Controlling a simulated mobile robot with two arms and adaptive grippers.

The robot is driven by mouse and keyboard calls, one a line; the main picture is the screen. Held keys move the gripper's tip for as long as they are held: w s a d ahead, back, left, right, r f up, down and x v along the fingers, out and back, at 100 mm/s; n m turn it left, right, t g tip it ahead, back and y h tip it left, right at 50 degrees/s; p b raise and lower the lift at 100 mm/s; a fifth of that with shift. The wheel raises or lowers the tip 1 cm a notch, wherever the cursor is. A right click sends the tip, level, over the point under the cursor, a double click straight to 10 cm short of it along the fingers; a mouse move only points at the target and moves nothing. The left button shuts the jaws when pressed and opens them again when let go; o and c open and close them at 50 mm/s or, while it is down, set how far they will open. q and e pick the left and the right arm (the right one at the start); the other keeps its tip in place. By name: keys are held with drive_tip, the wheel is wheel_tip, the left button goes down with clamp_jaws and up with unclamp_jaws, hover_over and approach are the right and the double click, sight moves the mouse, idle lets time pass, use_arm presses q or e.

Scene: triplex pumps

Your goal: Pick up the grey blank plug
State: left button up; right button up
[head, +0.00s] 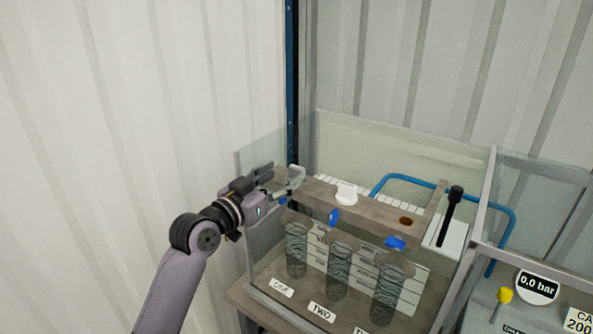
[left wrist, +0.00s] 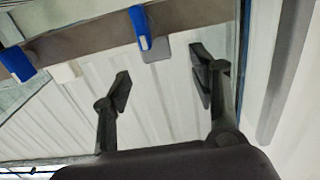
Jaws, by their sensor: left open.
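A small grey piece, which looks like the grey blank plug (left wrist: 157,49), shows in the left wrist view beside a blue lever on a brown-grey beam. In the head view the plug (head: 297,172) appears at the left end of the beam, partly hidden by my gripper. My left gripper (head: 278,181) is open and close to it. In the left wrist view the plug lies ahead of the gap between the fingers (left wrist: 163,84), with nothing held. My right gripper is not in view.
Blue levers (head: 396,243) stick out in front. Clear panels (head: 265,215) surround the pump box. A black lever (head: 451,214) stands at the right.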

sight(294, 171)
use_arm(q)
drive_tip(key=shift+w+d+r, duration=0.1)
drive_tip(key=shift+w+d, duration=0.3)
drive_tip(key=x, duration=0.1)
drive_tip(key=p+x, duration=0.1)
drive_tip(key=x, duration=0.1)
drive_tip(key=p+x, duration=0.1)
drive_tip(key=shift+w+d+f, duration=0.15)
drive_tip(key=shift+d+f, duration=0.05)
drive_tip(key=shift+f, duration=0.1)
drive_tip(key=shift+w+d+f+p, duration=0.1)
drive_tip(key=shift+w+d+p, duration=0.15)
drive_tip(key=shift+w+p, duration=0.1)
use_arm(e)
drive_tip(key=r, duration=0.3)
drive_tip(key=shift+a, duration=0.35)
use_arm(q)
drive_tip(key=shift+a, duration=0.1)
drive_tip(key=shift+c, duration=0.4)
drive_tip(key=shift+c, duration=0.7)
drive_tip(key=c, duration=1)
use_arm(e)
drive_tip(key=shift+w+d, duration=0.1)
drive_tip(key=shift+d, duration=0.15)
